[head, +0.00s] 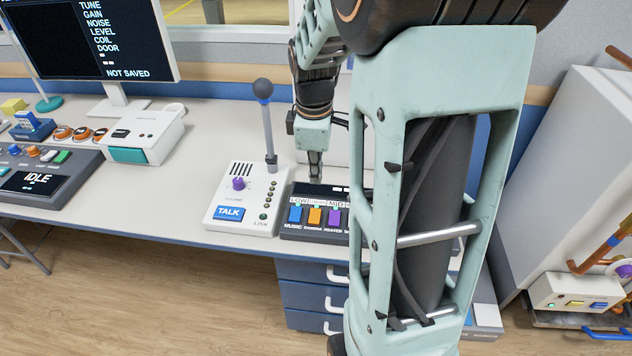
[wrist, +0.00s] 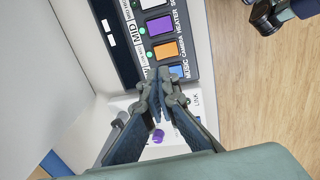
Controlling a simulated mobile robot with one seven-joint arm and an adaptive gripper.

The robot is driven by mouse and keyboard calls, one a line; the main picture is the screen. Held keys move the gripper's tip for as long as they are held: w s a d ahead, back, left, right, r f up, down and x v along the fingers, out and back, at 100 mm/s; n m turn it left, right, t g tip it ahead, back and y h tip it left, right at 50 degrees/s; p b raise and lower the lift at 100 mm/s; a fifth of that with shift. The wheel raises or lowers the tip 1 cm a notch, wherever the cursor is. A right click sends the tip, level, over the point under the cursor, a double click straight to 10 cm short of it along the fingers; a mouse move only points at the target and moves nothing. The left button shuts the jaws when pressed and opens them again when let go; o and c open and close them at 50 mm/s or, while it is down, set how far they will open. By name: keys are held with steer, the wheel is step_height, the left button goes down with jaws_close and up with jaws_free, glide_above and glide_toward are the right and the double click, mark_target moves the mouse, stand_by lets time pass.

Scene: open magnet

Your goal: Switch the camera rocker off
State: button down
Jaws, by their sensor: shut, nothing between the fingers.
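The camera rocker (wrist: 166,48) is the orange one in the row on a dark panel (head: 288,231); it also shows in the head view (head: 315,216). A small green light glows beside it in the wrist view. The blue music rocker (wrist: 177,71) sits on one side of it and the purple heater rocker (wrist: 158,25) on the other. My gripper (head: 315,176) is shut and empty, above the back of the panel in the head view. In the wrist view its fingertips (wrist: 162,78) overlap the panel edge near the music rocker; contact cannot be told.
A white intercom box (head: 225,199) with a TALK button, purple knob and upright ball-topped stalk (head: 268,130) stands left of the panel. A white and teal box (head: 147,135) stands further left. Bare tabletop (head: 205,150) lies between. My arm hides the panel's right part.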

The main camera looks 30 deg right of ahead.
mark_target(317, 212)
steer(key=f, duration=0.7)
steer(key=w+f+b, duration=0.1)
steer(key=f, duration=0.3)
steer(key=shift+d+f, duration=0.15)
steer(key=shift+d, duration=0.25)
steer(key=shift+w+f, duration=0.1)
steer(key=shift+f, duration=0.35)
steer(key=shift+w+d+f, duration=0.1)
steer(key=shift+d+f, duration=0.05)
steer(key=shift+f, duration=0.2)
